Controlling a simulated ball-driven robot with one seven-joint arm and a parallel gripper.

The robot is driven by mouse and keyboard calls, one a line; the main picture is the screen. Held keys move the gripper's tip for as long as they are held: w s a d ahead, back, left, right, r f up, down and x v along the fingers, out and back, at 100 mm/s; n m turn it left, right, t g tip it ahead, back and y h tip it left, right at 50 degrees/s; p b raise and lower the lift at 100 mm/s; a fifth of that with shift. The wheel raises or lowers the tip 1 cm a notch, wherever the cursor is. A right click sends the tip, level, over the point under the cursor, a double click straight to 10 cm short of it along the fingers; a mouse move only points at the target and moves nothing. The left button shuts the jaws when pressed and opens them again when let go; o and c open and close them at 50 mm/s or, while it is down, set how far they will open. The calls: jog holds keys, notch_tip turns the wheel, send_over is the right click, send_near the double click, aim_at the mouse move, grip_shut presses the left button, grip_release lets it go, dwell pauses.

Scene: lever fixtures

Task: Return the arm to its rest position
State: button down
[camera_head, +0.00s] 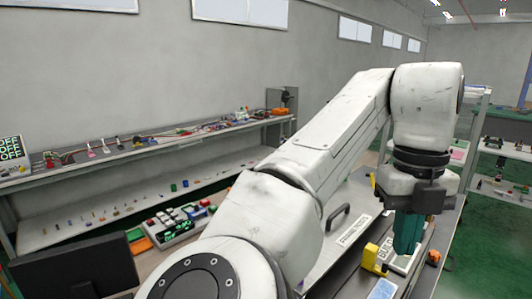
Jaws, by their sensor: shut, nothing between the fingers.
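My white arm reaches from the bottom middle up to the right and bends down at its far end. My gripper (408,240) hangs from the dark wrist, its teal fingers pointing down and together, with nothing between them. It is over the workbench at the right. A yellow fixture (375,257) stands just left of the fingers, and a small orange part (433,257) is to their right. A white plate (403,262) lies by the fingertips; whether they touch it I cannot tell.
A grey bench (345,235) with a dark handle (338,216) lies beside my arm. A long two-level shelf (130,152) with many small parts runs along the left wall. A dark monitor (75,268) stands at bottom left. Another shelf (508,152) is at far right.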

jog(key=s+d+f+n+t+h, duration=0.35)
jog(key=d+f+n+h, duration=0.25)
jog(key=d+f+n, duration=1.05)
jog(key=s+d+f+n, duration=0.2)
jog(key=s+f+n, duration=0.6)
jog(key=f, duration=0.5)
jog(key=s+a+f+n+y, duration=0.3)
jog(key=s+a+f+n, duration=0.3)
jog(key=s, duration=0.2)
jog(key=s+a+f+n+g+y, duration=0.1)
jog(key=s+a+f+n+y, duration=0.1)
jog(key=s+a+f+n, duration=0.3)
jog(key=s+a+f, duration=0.1)
jog(key=s, duration=0.2)
jog(key=shift+n+y, duration=0.35)
jog(key=shift+y, duration=0.05)
jog(key=shift+s+g, duration=0.1)
jog(key=shift+g, duration=0.15)
